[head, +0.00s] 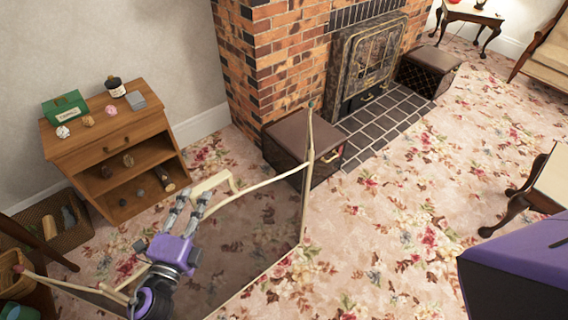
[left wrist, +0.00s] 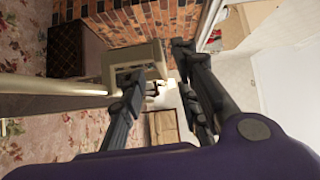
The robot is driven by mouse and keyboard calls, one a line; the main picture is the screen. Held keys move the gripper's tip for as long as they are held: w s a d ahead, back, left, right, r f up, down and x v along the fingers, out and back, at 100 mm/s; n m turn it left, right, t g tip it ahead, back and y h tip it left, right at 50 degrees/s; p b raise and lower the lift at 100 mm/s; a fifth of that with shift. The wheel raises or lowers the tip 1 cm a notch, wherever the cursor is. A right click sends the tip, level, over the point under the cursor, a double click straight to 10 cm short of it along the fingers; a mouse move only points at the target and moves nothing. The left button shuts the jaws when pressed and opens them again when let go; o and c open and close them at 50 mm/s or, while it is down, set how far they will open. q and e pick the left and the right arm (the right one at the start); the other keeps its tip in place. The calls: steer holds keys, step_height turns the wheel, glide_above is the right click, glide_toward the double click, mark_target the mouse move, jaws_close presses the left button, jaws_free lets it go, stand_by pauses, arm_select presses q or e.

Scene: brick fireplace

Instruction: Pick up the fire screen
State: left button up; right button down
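The fire screen (head: 262,186) stands on the flowered carpet in the head view, with a cream frame and dark see-through panels. A cream handle rises from its top rail. My left gripper (head: 188,203) is just left of this handle, above the rail, with its two fingers apart. In the left wrist view, the fingers of my left gripper (left wrist: 160,78) are spread, and the cream handle of the fire screen (left wrist: 135,60) shows beyond them. I see no firm hold on it. Part of the screen is hidden behind my left arm. My right gripper is out of view.
A wooden cabinet (head: 116,142) with a green box (head: 65,107) on top stands left of the screen. A dark chest (head: 302,145) stands close behind the screen, beside the brick fireplace (head: 280,55). A wicker basket (head: 47,222) is at left. Open carpet lies to the right.

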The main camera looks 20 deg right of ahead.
mark_target(212, 186)
arm_select(q)
steer(key=shift+d+r+m, duration=0.1)
steer(key=shift+d+m, duration=0.15)
steer(key=shift+m, duration=0.15)
steer(key=shift+w+d, duration=0.15)
steer(key=shift+d, duration=0.1)
steer(key=x, duration=0.4)
steer(key=d+x, duration=0.1)
steer(key=x, duration=0.2)
steer(key=shift+s+d+p, duration=0.1)
steer(key=shift+s+p, duration=0.2)
steer(key=shift+p, duration=0.05)
steer(key=shift+c, duration=0.3)
jaws_close()
steer(key=shift+r+h, duration=0.25)
steer(key=shift+h, duration=0.05)
